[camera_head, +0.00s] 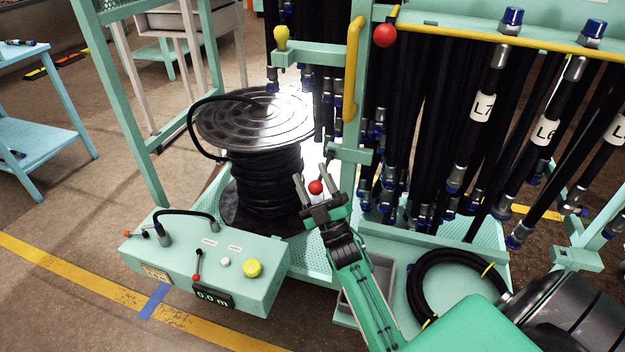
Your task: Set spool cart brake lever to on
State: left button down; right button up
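The spool cart holds a black hose spool (266,180) with a dark metal disc on top. My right gripper (313,179) is in front of the spool's right side, with its fingers spread apart. A red ball knob (316,187) shows between the fingers; I cannot tell whether they touch it, and its shaft is hidden. A control box (190,255) in front of the spool carries a short lever with a red knob (196,277). No marking tells me which red knob is the brake lever's. My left gripper is not in view.
A larger red ball (385,36) sits on the frame at the top. Black hoses with blue fittings hang at the right, including one labelled L7 (482,107). A coiled hose (455,285) lies at the lower right. A blue table (40,130) stands at the left.

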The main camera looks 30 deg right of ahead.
aim_at(318, 194)
jog(key=shift+s, duration=0.1)
jog(key=shift+s+f, duration=0.15)
jog(key=shift+f, duration=0.15)
jog(key=v, duration=0.5)
jog(key=shift+s+f+b, duration=0.15)
jog(key=shift+f+b, duration=0.05)
jog(key=shift+b, duration=0.2)
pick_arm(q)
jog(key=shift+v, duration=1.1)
pick_arm(e)
jog(key=shift+s+f, duration=0.4)
jog(key=shift+s, duration=0.1)
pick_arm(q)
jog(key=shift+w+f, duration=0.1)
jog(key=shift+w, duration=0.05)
